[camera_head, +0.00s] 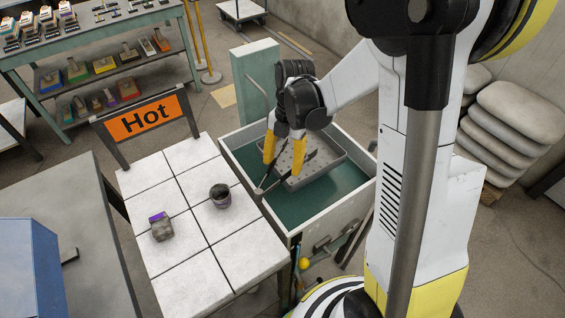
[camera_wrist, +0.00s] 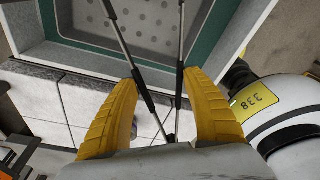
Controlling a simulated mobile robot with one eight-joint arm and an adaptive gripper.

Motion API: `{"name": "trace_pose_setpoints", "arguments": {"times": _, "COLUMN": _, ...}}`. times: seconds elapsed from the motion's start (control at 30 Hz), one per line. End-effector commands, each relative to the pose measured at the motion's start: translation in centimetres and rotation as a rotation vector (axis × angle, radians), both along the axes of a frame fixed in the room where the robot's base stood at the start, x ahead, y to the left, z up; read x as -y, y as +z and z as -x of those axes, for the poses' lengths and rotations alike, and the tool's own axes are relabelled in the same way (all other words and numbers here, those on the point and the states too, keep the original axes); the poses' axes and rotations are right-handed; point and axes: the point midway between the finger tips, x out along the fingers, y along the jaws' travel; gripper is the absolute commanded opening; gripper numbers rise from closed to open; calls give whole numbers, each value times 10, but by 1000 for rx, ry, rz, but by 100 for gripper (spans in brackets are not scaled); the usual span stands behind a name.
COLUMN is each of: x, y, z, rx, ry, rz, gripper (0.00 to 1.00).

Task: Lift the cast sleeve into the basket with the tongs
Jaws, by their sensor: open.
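My gripper (camera_head: 283,160) is over the tank, its yellow fingers spread apart. The tongs (camera_head: 272,183) have thin metal arms with black grips and lie by the fingertips. In the wrist view, the tongs (camera_wrist: 118,35) run between the fingers (camera_wrist: 160,78); I cannot tell whether they touch them. The grey perforated basket (camera_head: 333,163) sits in the tank beneath, partly hidden by the gripper. A dark round hollow piece, apparently the cast sleeve (camera_head: 220,197), stands on the white tiled table, left of the tank and apart from my gripper.
A grey block with a purple top (camera_head: 162,230) sits on the tiled table (camera_head: 240,262). An orange Hot sign (camera_head: 147,117) stands at its back edge. The tank's pale rim (camera_head: 240,132) surrounds green liquid or lining. A blue box (camera_head: 28,265) is at left.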

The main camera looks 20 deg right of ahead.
Motion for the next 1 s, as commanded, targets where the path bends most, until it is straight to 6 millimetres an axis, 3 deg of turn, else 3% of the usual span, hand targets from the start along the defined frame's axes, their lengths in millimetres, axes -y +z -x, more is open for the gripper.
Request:
{"name": "trace_pose_setpoints", "arguments": {"times": 0.7, "x": 0, "y": 99, "z": 0, "rx": 0, "ry": 0, "rz": 0, "gripper": 54}}
{"name": "trace_pose_setpoints", "arguments": {"times": 1.0, "x": 0, "y": 99, "z": 0, "rx": 0, "ry": 0, "rz": 0, "gripper": 54}}
